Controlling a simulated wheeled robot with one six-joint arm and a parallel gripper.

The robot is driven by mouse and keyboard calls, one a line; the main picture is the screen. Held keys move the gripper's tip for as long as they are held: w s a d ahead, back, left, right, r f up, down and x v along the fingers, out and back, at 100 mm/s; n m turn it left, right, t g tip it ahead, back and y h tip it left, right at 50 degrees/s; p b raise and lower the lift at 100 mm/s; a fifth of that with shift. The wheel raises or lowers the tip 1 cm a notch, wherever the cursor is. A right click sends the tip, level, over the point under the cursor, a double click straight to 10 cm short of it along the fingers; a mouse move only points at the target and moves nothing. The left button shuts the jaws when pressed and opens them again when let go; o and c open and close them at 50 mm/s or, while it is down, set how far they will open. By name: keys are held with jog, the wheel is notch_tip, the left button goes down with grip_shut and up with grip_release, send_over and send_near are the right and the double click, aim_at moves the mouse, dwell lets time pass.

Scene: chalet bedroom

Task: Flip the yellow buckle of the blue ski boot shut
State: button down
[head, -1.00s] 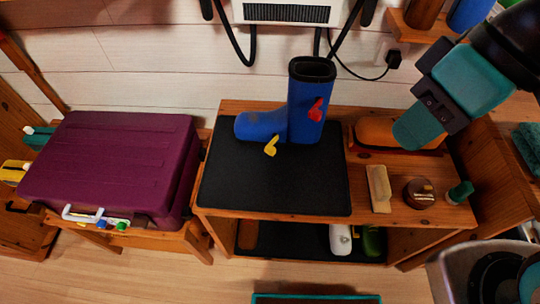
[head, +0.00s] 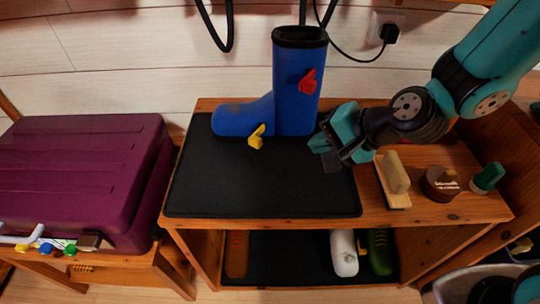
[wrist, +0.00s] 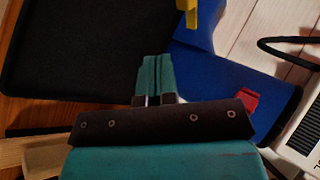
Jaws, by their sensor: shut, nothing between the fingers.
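The blue ski boot (head: 297,95) stands upright at the back of the black mat (head: 220,190), its toe to the left. Its yellow buckle (head: 257,137) sticks out low on the front of the foot; a red buckle (head: 308,81) sits high on the shaft. My gripper (head: 318,145) is shut and empty, just right of the boot's lower shaft and over the mat. In the wrist view the shut fingers (wrist: 154,75) point toward the boot (wrist: 228,85), with the yellow buckle (wrist: 188,12) beyond them at the top edge and apart from them. The red buckle (wrist: 249,102) is right of the fingers.
A brush (head: 396,180), a round brown tin (head: 439,183) and a green-capped bottle (head: 488,177) stand right of the mat on the bench (head: 435,212). A purple suitcase (head: 75,175) lies at left. The mat's front is clear.

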aim_at(261, 146)
jog(key=shift+r, duration=0.1)
jog(key=shift+a, duration=0.1)
jog(key=b+x, duration=0.1)
jog(key=x, duration=0.9)
jog(key=shift+w+a, duration=0.85)
jog(key=shift+a, duration=0.3)
jog(key=shift+w+a, duration=0.3)
jog(key=shift+a, duration=0.15)
